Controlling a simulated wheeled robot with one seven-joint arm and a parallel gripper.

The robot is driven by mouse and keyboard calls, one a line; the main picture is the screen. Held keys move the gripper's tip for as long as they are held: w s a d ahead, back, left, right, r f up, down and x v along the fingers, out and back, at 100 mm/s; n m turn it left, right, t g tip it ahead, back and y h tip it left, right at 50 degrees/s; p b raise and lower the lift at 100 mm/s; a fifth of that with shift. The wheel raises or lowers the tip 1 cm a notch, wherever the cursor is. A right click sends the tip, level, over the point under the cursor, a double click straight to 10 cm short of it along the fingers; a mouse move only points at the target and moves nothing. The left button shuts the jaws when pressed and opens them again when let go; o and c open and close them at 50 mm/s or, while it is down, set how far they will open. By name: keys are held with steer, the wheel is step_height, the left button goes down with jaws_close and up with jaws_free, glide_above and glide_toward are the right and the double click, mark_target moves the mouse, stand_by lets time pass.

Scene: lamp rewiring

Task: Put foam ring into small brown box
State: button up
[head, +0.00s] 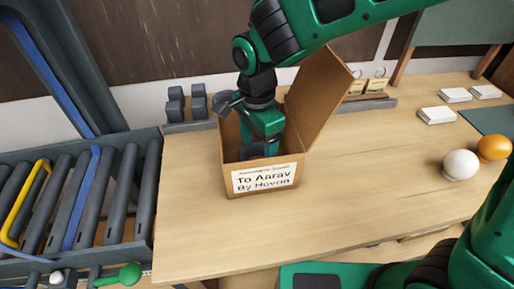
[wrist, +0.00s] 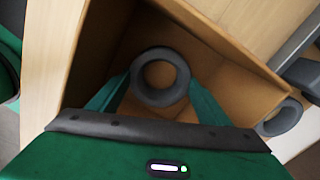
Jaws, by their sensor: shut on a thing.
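The small brown box (head: 232,165) stands open on the table, with a lid flap raised at its right and a white label reading "To Aarav" on its front. My gripper (head: 264,145) reaches down into the box opening. In the wrist view, the dark grey foam ring (wrist: 144,88) sits between my two green fingers, which are shut on it. The ring is inside the box walls, above the brown floor; whether it touches the floor I cannot tell. In the head view the front wall hides its lower part.
Another grey ring-shaped thing (wrist: 282,118) lies outside the box. Grey blocks (head: 186,105) stand behind left. A white ball (head: 460,165) and an orange ball (head: 494,148) are at the right. A roller conveyor (head: 75,200) borders the left. The table's middle right is clear.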

steer(key=shift+f, duration=0.1)
steer(key=o, duration=1.1)
step_height(320, 180, up, 12)
stand_by(0.4)
